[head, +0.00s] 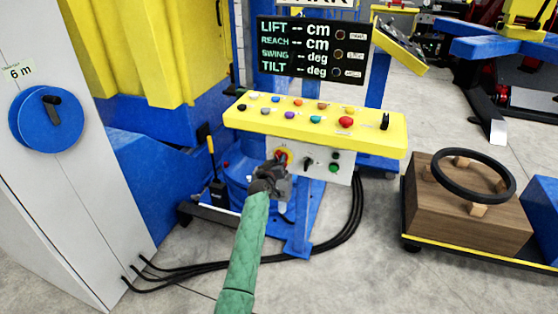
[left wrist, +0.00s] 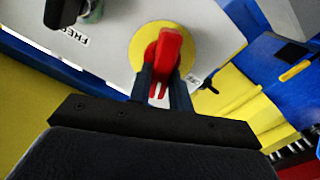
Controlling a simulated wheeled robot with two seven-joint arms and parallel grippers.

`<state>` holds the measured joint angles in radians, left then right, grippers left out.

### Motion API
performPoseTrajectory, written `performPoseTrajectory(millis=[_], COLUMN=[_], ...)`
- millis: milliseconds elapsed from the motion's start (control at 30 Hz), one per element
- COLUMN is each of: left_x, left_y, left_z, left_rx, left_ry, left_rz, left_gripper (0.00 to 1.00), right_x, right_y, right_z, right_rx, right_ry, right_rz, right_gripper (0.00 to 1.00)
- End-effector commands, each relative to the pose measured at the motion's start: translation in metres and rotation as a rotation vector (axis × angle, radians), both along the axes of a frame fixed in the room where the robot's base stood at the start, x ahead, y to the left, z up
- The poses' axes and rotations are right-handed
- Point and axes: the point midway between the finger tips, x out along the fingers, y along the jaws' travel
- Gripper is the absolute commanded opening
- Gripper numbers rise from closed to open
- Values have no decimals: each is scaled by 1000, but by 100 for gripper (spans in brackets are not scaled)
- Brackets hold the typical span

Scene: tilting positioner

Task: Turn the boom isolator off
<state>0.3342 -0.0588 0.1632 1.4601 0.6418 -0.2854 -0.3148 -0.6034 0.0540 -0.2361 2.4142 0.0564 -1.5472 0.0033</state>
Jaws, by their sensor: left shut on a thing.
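The isolator is a red rotary handle on a yellow round plate (left wrist: 190,45), on the white front panel below the yellow console. The red handle (left wrist: 168,50) fills the gap between my left gripper's fingers (left wrist: 162,88) in the left wrist view. In the head view my left gripper (head: 272,172) is at the panel and hides most of the isolator (head: 281,157). The gripper is shut on the red handle. The handle's marked position cannot be read. My right gripper is not in view.
The yellow console (head: 270,121) carries several coloured buttons. A display (head: 312,50) shows dashes. A wooden block with a black ring (head: 470,215) stands right. Black cables (head: 340,232) run along the floor.

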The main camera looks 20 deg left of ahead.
Motion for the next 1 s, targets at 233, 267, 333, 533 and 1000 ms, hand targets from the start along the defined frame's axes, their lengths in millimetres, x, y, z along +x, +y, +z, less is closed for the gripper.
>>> performPoseTrajectory(millis=[233,267,333,533,1000], left_x=[0,0,0,0,0], left_y=[3,3,4,6,8], left_z=[0,0,-1,-2,-7], left_rx=[-233,-262,-328,-518,-935], left_ry=[7,8,10,15,31], left_rz=[1,1,1,2,2], left_gripper=[0,0,0,0,0], right_x=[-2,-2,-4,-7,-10], right_y=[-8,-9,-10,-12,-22], right_z=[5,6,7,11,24], right_rx=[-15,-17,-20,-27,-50], right_ry=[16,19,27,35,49], right_rz=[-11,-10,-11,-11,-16], right_gripper=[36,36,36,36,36])
